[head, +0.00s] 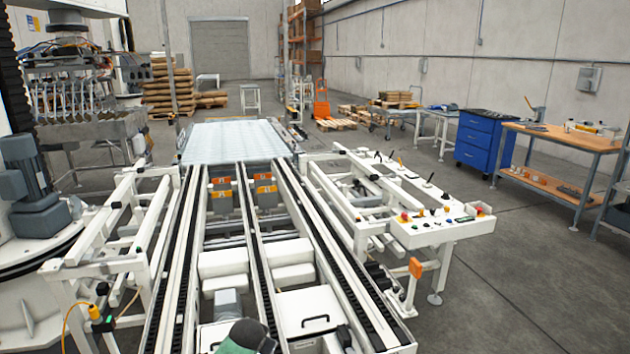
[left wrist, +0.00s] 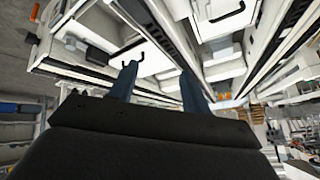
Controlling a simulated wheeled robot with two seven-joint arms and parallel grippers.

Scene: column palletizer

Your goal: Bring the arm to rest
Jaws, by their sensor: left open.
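My left gripper (left wrist: 158,82) shows in the left wrist view, with its two dark blue fingers apart and nothing between them. Beyond the fingertips are white frames and panels with black handles, seen at a tilt. No contact between the fingers and the machine is visible. In the head view the left gripper cannot be made out; only a rounded green and dark part shows at the bottom edge, over the conveyor (head: 276,250). My right gripper is in neither view.
The conveyor's long rails run away from me to a pale roller bed (head: 233,141). A control panel (head: 441,224) stands on the right. A motor unit (head: 32,187) is on the left. A blue drawer cabinet (head: 484,139) and a workbench (head: 560,140) stand farther right, with open floor before them.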

